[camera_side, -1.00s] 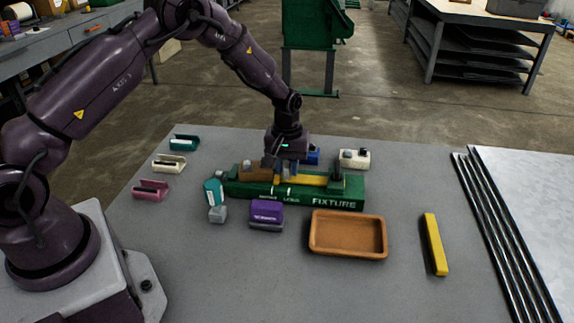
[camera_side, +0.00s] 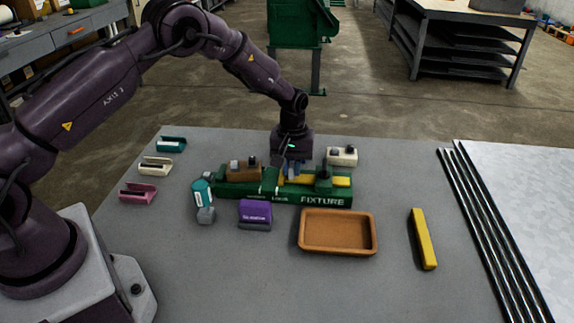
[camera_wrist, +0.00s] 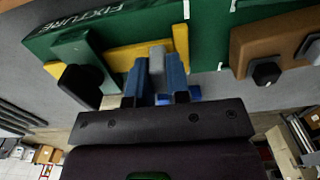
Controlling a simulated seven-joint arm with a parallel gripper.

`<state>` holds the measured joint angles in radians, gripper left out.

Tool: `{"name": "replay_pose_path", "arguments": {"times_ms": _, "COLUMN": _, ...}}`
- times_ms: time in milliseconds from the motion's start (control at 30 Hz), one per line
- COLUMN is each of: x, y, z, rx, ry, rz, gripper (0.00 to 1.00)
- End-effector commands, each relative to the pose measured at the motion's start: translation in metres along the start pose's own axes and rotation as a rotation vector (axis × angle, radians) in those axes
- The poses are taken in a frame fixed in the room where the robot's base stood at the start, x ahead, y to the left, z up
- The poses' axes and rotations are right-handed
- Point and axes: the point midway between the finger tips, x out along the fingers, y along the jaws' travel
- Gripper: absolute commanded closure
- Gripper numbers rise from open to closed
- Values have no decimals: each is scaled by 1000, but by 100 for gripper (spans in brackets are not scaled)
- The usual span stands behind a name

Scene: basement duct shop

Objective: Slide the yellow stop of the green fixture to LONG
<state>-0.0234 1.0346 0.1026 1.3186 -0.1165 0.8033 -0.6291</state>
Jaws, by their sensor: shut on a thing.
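The green fixture (camera_side: 235,187) lies across the table, with a brown block (camera_side: 250,162) at its left end and a dark knob on a green clamp (camera_side: 323,176) to the right. The yellow stop (camera_side: 342,181) lies along its channel and sticks out right past the clamp. In the wrist view the stop (camera_wrist: 181,42) has its crosswise end nearly in line with one of two white ticks (camera_wrist: 186,9); a gap separates it from the brown block (camera_wrist: 262,45). My gripper (camera_wrist: 158,62) is shut on the stop's grey tab, its blue fingers either side. The tiny tick lettering is hard to read.
In front stand an orange-brown tray (camera_side: 337,250), a purple block (camera_side: 255,212) and a teal-and-grey piece (camera_side: 203,198). A loose yellow bar (camera_side: 423,240) lies right. A cream block (camera_side: 342,156) is behind. Small clips lie left; dark rods (camera_side: 490,235) lie far right.

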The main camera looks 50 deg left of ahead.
Motion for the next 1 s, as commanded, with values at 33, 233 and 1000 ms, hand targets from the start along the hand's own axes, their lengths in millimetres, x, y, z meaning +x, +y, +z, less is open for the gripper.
{"name": "replay_pose_path", "arguments": {"times_ms": 33, "x": -1, "y": 6, "z": 0, "rx": 2, "ry": 7, "rz": 16, "gripper": 100}}
{"name": "replay_pose_path", "arguments": {"times_ms": 233, "x": -1, "y": 6, "z": 1, "rx": 2, "ry": 7, "rz": 16, "gripper": 72}}
{"name": "replay_pose_path", "arguments": {"times_ms": 1000, "x": -100, "y": 4, "z": 0, "rx": 2, "ry": 10, "rz": 16, "gripper": 72}}
